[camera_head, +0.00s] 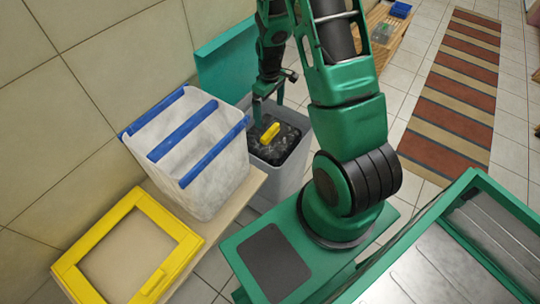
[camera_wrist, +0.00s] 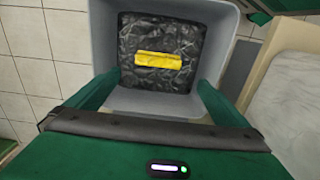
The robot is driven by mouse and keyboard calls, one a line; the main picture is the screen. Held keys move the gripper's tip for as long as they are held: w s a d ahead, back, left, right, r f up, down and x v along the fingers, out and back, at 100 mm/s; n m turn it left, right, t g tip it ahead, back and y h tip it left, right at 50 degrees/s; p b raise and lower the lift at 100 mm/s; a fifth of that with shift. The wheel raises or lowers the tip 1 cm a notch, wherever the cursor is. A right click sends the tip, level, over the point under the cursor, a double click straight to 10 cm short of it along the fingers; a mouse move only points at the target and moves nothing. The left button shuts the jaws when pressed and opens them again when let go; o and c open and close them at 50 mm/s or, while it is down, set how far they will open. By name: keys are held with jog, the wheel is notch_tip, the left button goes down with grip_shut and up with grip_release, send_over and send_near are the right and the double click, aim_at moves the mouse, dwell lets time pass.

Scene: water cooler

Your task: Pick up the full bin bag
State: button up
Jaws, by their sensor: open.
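The full bin bag (camera_head: 278,143) is black and crumpled with a yellow tie (camera_head: 270,132) on top. It sits inside a grey bin (camera_head: 268,178). In the wrist view the bag (camera_wrist: 192,37) fills the bin's inside, its yellow tie (camera_wrist: 158,60) lying across the middle. My gripper (camera_head: 268,105) points down over the bin with its fingers apart. In the wrist view the green fingers of my gripper (camera_wrist: 158,85) reach over the bin opening on either side, below the tie in the picture. Nothing is between them, and I cannot tell their exact height above the bag.
A translucent white container with blue bars (camera_head: 200,160) stands on a wooden bench left of the bin. A yellow frame (camera_head: 75,270) lies in front of it. A teal panel (camera_head: 222,62) rises behind the bin. A striped rug (camera_head: 455,90) lies on the tiled floor at right.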

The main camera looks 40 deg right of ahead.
send_over(270, 130)
jog(key=f, duration=0.6)
jog(key=shift+s+a+f, duration=0.1)
jog(key=shift+a+f, duration=0.05)
jog(key=shift+a, duration=0.2)
jog(key=shift+d+f, duration=0.15)
jog(key=shift+f, duration=1.15)
jog(key=shift+d+f, duration=0.15)
jog(key=shift+f, duration=1.15)
jog(key=c, duration=2)
jog(key=shift+r, duration=0.1)
